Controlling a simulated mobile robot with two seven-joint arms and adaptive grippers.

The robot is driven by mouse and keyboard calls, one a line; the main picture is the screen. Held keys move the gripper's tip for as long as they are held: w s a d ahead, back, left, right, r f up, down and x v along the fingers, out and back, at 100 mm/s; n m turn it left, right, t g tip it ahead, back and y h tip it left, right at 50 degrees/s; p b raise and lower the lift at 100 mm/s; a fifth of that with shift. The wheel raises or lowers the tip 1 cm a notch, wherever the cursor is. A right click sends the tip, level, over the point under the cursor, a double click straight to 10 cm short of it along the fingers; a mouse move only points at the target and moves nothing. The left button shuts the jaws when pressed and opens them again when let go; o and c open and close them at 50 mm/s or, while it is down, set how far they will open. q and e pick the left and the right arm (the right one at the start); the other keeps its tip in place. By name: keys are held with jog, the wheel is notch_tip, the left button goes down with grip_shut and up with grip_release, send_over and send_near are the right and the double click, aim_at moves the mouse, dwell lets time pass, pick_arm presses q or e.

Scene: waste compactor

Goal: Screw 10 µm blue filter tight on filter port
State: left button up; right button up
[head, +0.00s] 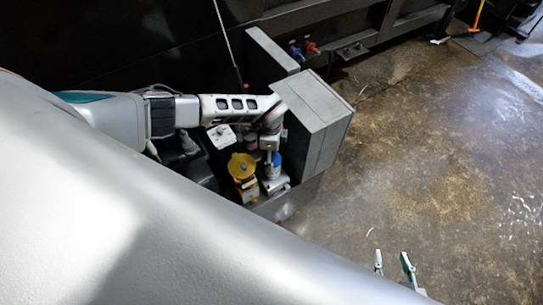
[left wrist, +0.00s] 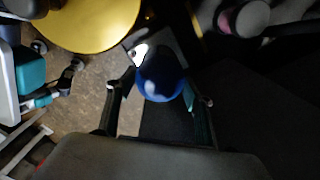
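The blue filter (head: 274,168) shows as a small blue body low in the grey housing, under my left wrist. In the left wrist view the blue filter (left wrist: 160,76) is a glossy round shape between the two fingers of my left gripper (left wrist: 160,95). The fingers flank it closely; whether they press on it is not clear. The port under the filter is hidden, so its seating cannot be seen. My right gripper (head: 393,264) is at the lower right over the floor, fingers apart and empty.
A yellow round part (head: 241,166) stands close left of the filter. A grey box (head: 318,118) is at the right of my left wrist. A pink-ended part (left wrist: 248,18) is nearby. Open brown floor (head: 430,130) lies to the right.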

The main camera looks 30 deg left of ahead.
pick_arm(q)
jog(key=shift+o, duration=0.6)
jog(key=shift+c, duration=1.1)
jog(key=shift+w+m, duration=0.1)
jog(key=shift+m, duration=1)
jog(key=m, duration=0.4)
jog(key=o, duration=1.3)
jog(key=shift+c, duration=0.4)
jog(key=shift+r, duration=3.5)
